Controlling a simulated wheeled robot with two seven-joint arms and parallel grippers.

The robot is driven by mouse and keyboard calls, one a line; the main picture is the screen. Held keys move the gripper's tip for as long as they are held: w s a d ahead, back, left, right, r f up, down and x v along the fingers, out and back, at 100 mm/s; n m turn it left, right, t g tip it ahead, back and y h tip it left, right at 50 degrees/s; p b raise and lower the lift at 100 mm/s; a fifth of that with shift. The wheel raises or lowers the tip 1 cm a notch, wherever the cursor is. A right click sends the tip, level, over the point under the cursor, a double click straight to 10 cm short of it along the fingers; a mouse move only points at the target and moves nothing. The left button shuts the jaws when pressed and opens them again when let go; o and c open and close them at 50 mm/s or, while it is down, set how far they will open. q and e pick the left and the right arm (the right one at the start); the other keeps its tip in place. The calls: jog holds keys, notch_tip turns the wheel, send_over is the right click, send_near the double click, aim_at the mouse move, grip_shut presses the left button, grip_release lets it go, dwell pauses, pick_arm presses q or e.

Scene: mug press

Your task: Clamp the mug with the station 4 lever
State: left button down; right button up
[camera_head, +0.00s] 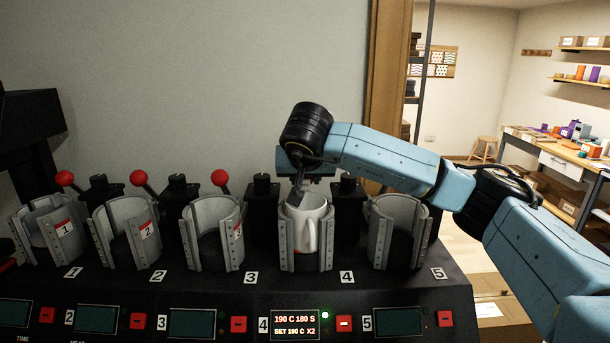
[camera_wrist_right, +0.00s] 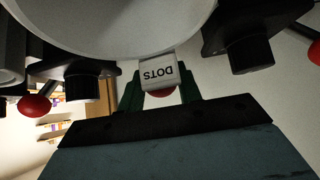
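In the right wrist view a white block marked DOTS (camera_wrist_right: 159,74) sits between the fingertips of my right gripper (camera_wrist_right: 160,92). A red knob (camera_wrist_right: 162,93) shows partly behind the block, between the fingers; I cannot tell whether they grip it. The station 4 lever is hidden in the head view. My left gripper is not in view.
Empty clamps stand at station 3 (camera_head: 193,245), to the left, and station 5 (camera_head: 384,245), to the right. The station 3 red knob (camera_head: 219,177) stands up. The station 4 display (camera_head: 295,325) reads 190 C 180 S, with a green light beside it.

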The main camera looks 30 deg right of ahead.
jog(key=shift+c, duration=0.8)
jog(key=shift+w+d+r+p, duration=0.25)
jog(key=shift+w+r+p, duration=0.15)
jog(key=shift+r+p, duration=0.05)
jog(key=shift+w+d+r+p, duration=0.35)
jog(key=shift+w+p, duration=0.1)
jog(key=shift+w, duration=0.15)
jog(key=shift+w+d, duration=0.15)
jog(key=shift+w, duration=0.05)
jog(key=shift+w+d+r+p, duration=0.25)
jog(key=shift+w+d+p, duration=0.1)
jog(key=shift+w+p, duration=0.25)
jog(key=shift+w+d+r+p, duration=0.2)
jog(key=shift+w+d+p, duration=0.15)
jog(key=shift+w+p, duration=0.15)
jog(key=shift+w+d, duration=0.1)
jog(key=shift+w, duration=0.2)
